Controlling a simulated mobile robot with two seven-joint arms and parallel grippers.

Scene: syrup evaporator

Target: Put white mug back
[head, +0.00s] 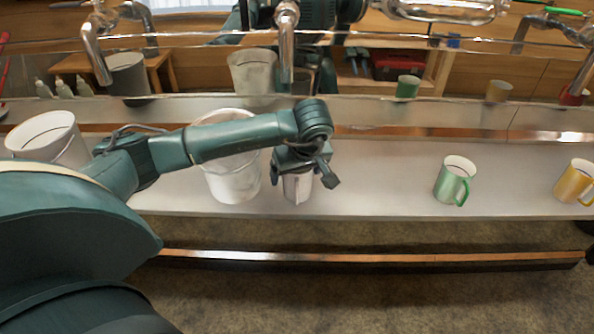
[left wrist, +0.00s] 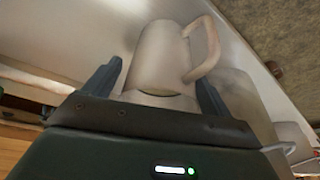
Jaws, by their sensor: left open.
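The white mug (head: 298,188) stands on the pale shelf (head: 385,190), largely covered by my left gripper (head: 304,176) in the head view. My left gripper points down at it from above with its fingers spread. In the left wrist view the mug (left wrist: 160,55) sits between the two open fingers, its handle towards the right finger. No clear squeeze on it shows. My right gripper is not in view.
A large white bucket (head: 233,185) stands close to the left of the mug, and another bucket (head: 50,140) is at far left. A green mug (head: 452,182) and a yellow mug (head: 573,182) stand to the right. The shelf between the white and green mugs is clear. Metal taps (head: 287,45) hang above.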

